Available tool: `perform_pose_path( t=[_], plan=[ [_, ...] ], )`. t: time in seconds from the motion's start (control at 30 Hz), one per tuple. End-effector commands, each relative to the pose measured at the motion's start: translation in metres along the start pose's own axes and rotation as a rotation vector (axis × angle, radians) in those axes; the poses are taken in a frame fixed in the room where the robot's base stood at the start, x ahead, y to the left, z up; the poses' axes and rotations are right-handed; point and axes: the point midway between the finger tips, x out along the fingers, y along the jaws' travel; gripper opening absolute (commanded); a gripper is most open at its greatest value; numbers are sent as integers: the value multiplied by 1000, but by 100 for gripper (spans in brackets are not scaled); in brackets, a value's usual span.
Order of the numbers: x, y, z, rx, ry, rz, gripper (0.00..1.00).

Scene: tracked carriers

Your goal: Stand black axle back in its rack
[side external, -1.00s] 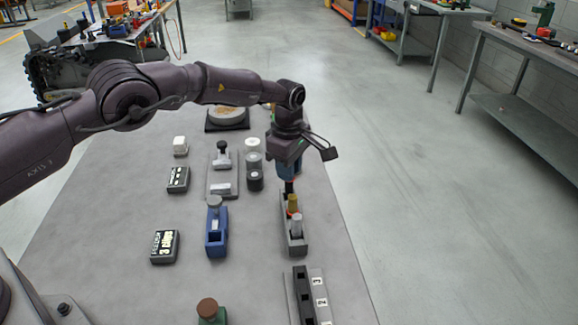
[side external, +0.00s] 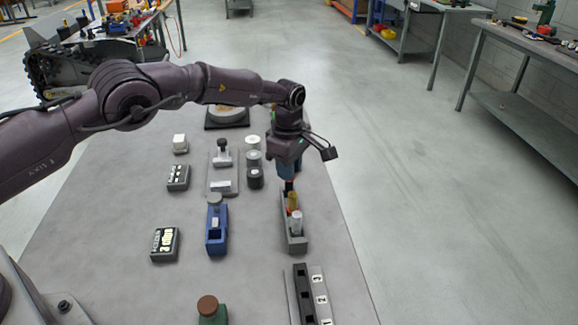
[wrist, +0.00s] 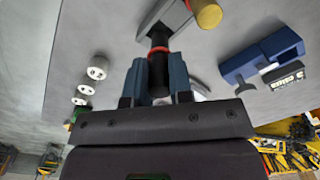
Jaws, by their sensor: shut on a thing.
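My gripper (side external: 288,178) is shut on the black axle and points straight down over the far end of the grey rack. The black axle (wrist: 159,70) has a red band and sits upright between the blue fingers in the wrist view. Its lower end is at the end of the rack (wrist: 168,18); I cannot tell whether it is inside a hole. In the side view the rack (side external: 297,246) also holds a gold-topped axle (side external: 293,200) and a pale silver one (side external: 297,220), both upright. The gripper and these axles partly hide the black axle there.
A numbered dark rack (side external: 304,295) lies nearer the camera. A blue fixture (side external: 216,243), a label box (side external: 165,245) and a grey plate fixture (side external: 222,188) stand to the left. Small cylinders (side external: 255,179) stand close left of my gripper. The table's right strip is clear.

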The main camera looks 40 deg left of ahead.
Motion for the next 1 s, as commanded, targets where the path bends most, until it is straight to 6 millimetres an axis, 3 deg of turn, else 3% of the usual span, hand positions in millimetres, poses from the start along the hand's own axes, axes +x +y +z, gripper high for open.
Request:
perform_pose_path(
  t=[1.0],
  plan=[
    [8,0,0,0,0,1,0]
  ],
)
